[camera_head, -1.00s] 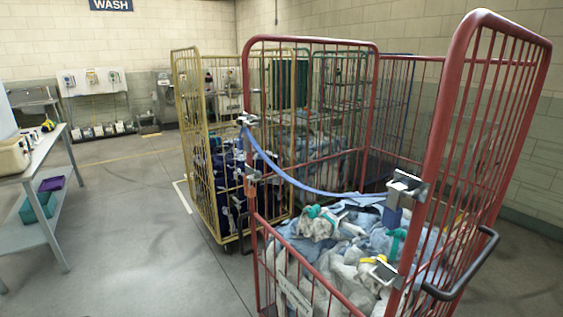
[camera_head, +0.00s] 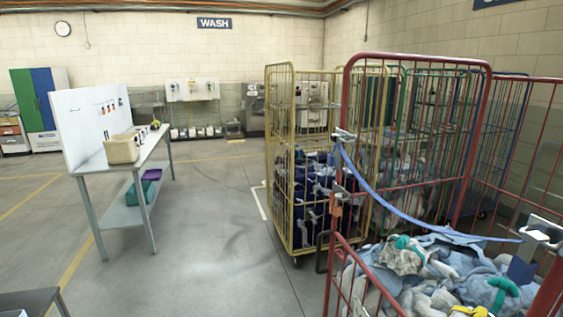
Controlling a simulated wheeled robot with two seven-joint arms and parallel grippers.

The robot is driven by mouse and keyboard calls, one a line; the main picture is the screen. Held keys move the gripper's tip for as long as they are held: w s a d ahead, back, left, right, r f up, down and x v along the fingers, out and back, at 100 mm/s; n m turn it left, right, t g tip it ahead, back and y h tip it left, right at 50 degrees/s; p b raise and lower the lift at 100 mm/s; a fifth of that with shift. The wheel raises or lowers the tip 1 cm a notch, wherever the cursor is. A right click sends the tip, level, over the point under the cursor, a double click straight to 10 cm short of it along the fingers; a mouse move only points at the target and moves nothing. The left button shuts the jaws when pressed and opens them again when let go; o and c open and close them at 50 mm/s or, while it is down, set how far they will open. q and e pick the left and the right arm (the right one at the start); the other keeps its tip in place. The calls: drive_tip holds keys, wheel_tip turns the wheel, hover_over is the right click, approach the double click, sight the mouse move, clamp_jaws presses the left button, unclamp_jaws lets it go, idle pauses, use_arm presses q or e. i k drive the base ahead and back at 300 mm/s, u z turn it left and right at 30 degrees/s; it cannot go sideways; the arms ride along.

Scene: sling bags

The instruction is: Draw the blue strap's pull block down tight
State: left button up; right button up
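The blue strap (camera_head: 385,203) runs from a metal fitting (camera_head: 344,134) on the left upright of the red cage. It sags across the open front to a metal buckle (camera_head: 540,232) at the right edge of the view. A dark blue block (camera_head: 521,270), which looks like the pull block, hangs just below the buckle over the laundry. The red cage (camera_head: 347,80) holds grey and light blue cloth items (camera_head: 440,275) with teal and yellow bands. The right side of the cage is partly out of view. Neither of my grippers shows.
A yellow cage (camera_head: 268,150) with dark blue bags stands behind and left of the red one. A table (camera_head: 150,150) with a beige box (camera_head: 122,148) is at left. A dark surface (camera_head: 30,300) fills the bottom left corner. The floor (camera_head: 210,220) between is clear.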

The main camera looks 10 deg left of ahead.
sight(331, 158)
drive_tip(key=u, duration=0.6)
drive_tip(key=k, duration=0.65)
drive_tip(key=u, duration=1.05)
drive_tip(key=i, duration=1.55)
drive_tip(key=z, duration=0.8)
drive_tip(key=i, duration=0.7)
drive_tip(key=z, duration=0.5)
